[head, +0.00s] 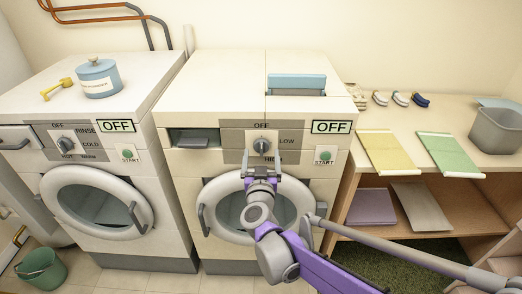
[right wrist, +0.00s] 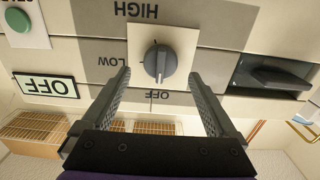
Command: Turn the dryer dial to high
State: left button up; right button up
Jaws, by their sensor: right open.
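The dryer (head: 340,180) is the right-hand machine, and its display (head: 332,127) reads OFF. Its grey dial (head: 262,146) has OFF above and LOW to the right; the gripper hides the area below. In the upside-down right wrist view the dial (right wrist: 160,62) sits on a pale square plate, with HIGH, LOW and OFF around it. My left gripper is not in view.
A washer (head: 90,150) stands left, with a blue tin (head: 99,78) on top. A green START button (head: 325,156) is right of the dial. A wooden shelf (head: 440,105) with folded cloths and a grey bin (head: 497,130) is at right. A green bucket (head: 40,268) is on the floor.

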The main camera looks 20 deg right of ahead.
aim_at(261, 149)
jog(key=shift+x, duration=1.6)
jog(key=c, duration=1.3)
jog(key=shift+c, duration=0.2)
